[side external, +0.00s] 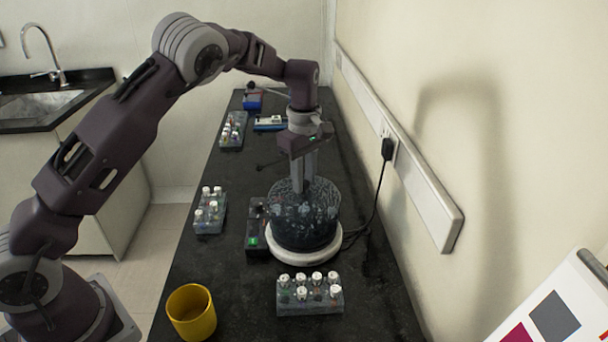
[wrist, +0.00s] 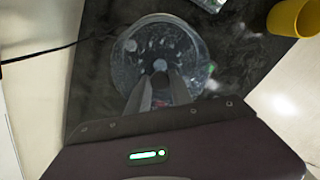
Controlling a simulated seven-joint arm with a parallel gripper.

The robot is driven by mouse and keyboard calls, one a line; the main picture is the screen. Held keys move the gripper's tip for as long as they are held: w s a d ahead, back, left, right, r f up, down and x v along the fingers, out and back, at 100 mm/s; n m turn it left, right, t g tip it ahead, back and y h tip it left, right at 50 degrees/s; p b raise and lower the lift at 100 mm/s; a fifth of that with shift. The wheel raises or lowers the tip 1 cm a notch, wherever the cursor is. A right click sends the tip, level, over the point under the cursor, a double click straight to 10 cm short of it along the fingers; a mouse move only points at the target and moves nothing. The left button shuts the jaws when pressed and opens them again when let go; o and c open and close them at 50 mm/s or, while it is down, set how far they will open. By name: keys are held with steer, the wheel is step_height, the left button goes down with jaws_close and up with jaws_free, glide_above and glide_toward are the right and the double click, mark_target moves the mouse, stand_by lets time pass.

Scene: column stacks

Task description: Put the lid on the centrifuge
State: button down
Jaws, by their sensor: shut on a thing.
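The centrifuge (side external: 303,238) stands on the dark bench on a round white base. Its clear, round lid (side external: 322,193) is over the top of its bowl. My gripper (side external: 304,187) points down and is shut on the lid's central knob. In the wrist view the lid (wrist: 190,50) is a clear disc with the rotor showing through it, and the gripper's fingertips (wrist: 160,78) meet at its middle. Whether the lid rests fully on the rim or is slightly above it I cannot tell.
A tube rack (side external: 310,294) with white caps stands in front of the centrifuge, and another rack (side external: 210,211) stands to the left. A control box (side external: 257,228) with a green light is beside it. A yellow cup (side external: 191,312) is at the front left. The wall is close on the right.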

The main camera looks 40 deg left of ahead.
steer(key=shift+f, duration=1.65)
steer(key=c, duration=0.6)
jaws_free()
steer(key=shift+r, duration=3)
